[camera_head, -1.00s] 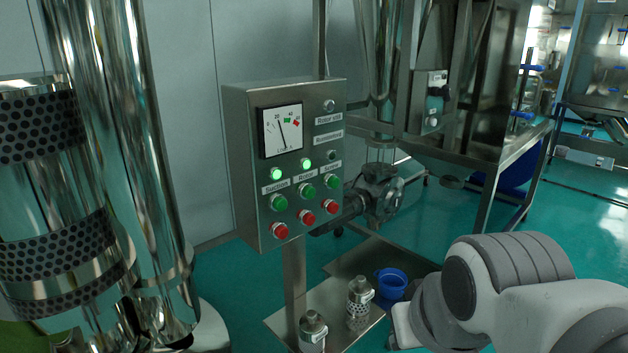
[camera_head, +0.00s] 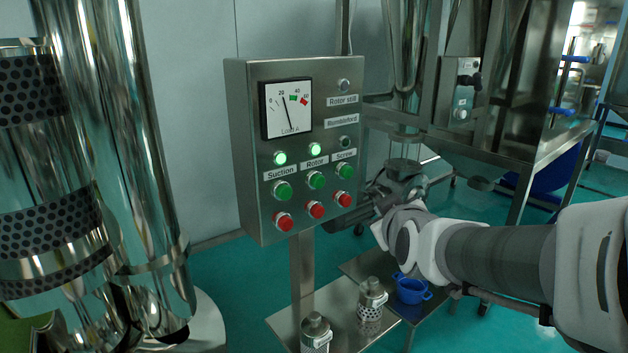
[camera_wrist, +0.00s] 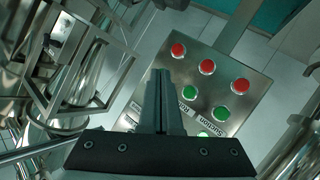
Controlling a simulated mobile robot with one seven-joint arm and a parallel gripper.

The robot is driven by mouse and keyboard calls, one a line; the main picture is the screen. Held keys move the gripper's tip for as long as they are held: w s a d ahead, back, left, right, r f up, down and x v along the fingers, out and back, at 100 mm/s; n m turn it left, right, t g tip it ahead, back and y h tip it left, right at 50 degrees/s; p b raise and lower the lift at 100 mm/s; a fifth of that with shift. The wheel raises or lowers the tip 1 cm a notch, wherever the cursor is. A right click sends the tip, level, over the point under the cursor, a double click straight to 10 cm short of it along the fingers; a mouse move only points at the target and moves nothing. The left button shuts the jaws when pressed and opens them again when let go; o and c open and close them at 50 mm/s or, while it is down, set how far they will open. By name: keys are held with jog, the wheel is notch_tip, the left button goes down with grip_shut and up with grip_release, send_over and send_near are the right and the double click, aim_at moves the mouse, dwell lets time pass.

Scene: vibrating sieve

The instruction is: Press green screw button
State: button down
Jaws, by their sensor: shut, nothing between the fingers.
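The green Screw button (camera_head: 345,170) is the rightmost in the row of green buttons on the steel control panel (camera_head: 250,215). The lamp above it (camera_head: 345,143) is dark. In the wrist view my gripper (camera_wrist: 161,73) is shut and empty, pointing at the panel (camera_wrist: 245,62). Its fingers cover the place where the green Screw button would show, beside the green Rotor button (camera_wrist: 189,92). I cannot tell whether the fingertips touch anything. In the head view my arm reaches in from the right, below and right of the button, and the fingers cannot be made out.
The green Suction (camera_head: 282,190) and Rotor (camera_head: 316,180) buttons sit left of the Screw button, with lit lamps above. Red buttons (camera_head: 317,210) lie just below. Steel pipes (camera_head: 130,150) stand left; a blue container (camera_head: 412,290) and metal canisters (camera_head: 372,298) are below.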

aim_at(347, 172)
jog(key=w+d+n+t+h+b, duration=0.2)
jog(key=w+d+t+h, duration=0.1)
jog(key=w, duration=0.4)
jog(key=shift+f+t+b, duration=0.3)
jog(key=shift+t, duration=0.5)
jog(key=shift+a, duration=0.1)
jog(key=w+a+p, duration=0.2)
jog(key=w+a, duration=0.3)
jog(key=w, duration=0.2)
jog(key=shift+w+a, duration=0.1)
dwell(1.6)
jog(key=shift+w+a, duration=0.2)
jog(key=shift+w, duration=0.1)
